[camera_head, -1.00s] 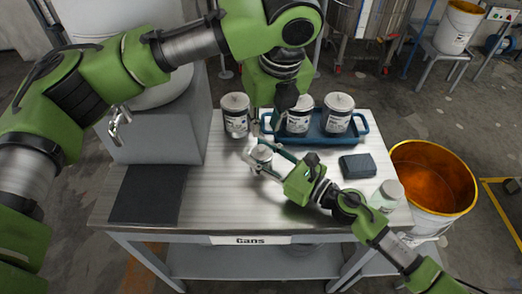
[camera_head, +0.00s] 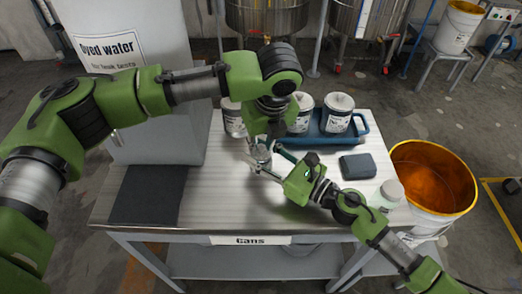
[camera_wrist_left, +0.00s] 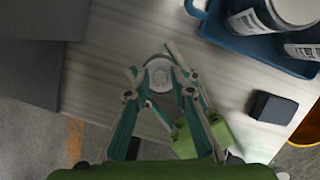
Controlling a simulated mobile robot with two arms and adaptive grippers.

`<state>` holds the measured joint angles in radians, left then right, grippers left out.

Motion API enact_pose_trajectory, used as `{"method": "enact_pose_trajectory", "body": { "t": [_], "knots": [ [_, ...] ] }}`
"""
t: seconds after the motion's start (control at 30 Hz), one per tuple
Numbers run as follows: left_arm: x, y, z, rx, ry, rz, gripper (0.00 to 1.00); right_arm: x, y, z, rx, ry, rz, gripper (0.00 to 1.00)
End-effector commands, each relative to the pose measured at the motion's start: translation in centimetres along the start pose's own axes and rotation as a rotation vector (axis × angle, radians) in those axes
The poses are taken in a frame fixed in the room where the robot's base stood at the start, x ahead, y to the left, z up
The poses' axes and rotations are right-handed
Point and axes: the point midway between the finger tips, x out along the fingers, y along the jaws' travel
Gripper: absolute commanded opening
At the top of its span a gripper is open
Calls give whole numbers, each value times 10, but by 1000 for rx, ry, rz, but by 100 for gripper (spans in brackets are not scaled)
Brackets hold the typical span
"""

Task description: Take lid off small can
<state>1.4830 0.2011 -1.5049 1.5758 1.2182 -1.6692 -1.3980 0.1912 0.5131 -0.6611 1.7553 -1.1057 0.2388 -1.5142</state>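The small can (camera_head: 260,154) stands on the metal table, partly hidden by both grippers. Its round pale lid (camera_wrist_left: 160,76) shows from above in the left wrist view. My left gripper (camera_head: 262,138) points down over the can from above. In the left wrist view its fingers (camera_wrist_left: 160,84) are apart, one on each side of the lid; I cannot tell whether they touch it. My right gripper (camera_head: 264,160) reaches in low from the right, with its fingers closed around the can's body.
A blue tray (camera_head: 328,138) with two larger cans (camera_head: 338,114) stands behind; another large can (camera_head: 233,120) is left of it. A dark block (camera_head: 358,166) and white bottle (camera_head: 387,196) are on the right. A dark mat (camera_head: 148,194) lies left. The front middle is clear.

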Motion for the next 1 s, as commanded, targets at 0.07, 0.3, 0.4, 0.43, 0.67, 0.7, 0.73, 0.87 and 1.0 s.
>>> {"method": "enact_pose_trajectory", "body": {
  "t": [0.07, 0.3, 0.4, 0.43, 0.67, 0.7, 0.73, 0.87, 1.0],
  "knots": [
    [0, 0, 0, 0, 0, 0, 22, 0, 0, -1, 1, 2, 0, 18],
    [0, 0, 0, 0, 0, 0, 6, 0, 0, -1, 1, 2, 0, 18],
    [0, 0, 0, 0, 0, 0, 6, 0, 0, -1, 1, 2, 0, 18],
    [0, 0, 0, 0, 0, 0, 5, 0, 0, -1, 1, 2, 0, 18],
    [-17, -1, 5, -1, -2, -2, 5, 0, 0, -1, 1, 2, -1, 18],
    [-24, -1, 7, -1, -2, -3, 5, 0, 0, -1, 1, 2, -1, 18],
    [-30, -1, 9, -1, -2, -3, 5, 0, 0, -1, 1, 2, -1, 18],
    [-57, -1, 16, 0, -2, -3, 5, 0, 0, -1, 0, 2, -1, 18],
    [-80, -1, 22, 0, -2, -3, 5, 0, 0, -1, 0, 2, -1, 18]
  ]
}}
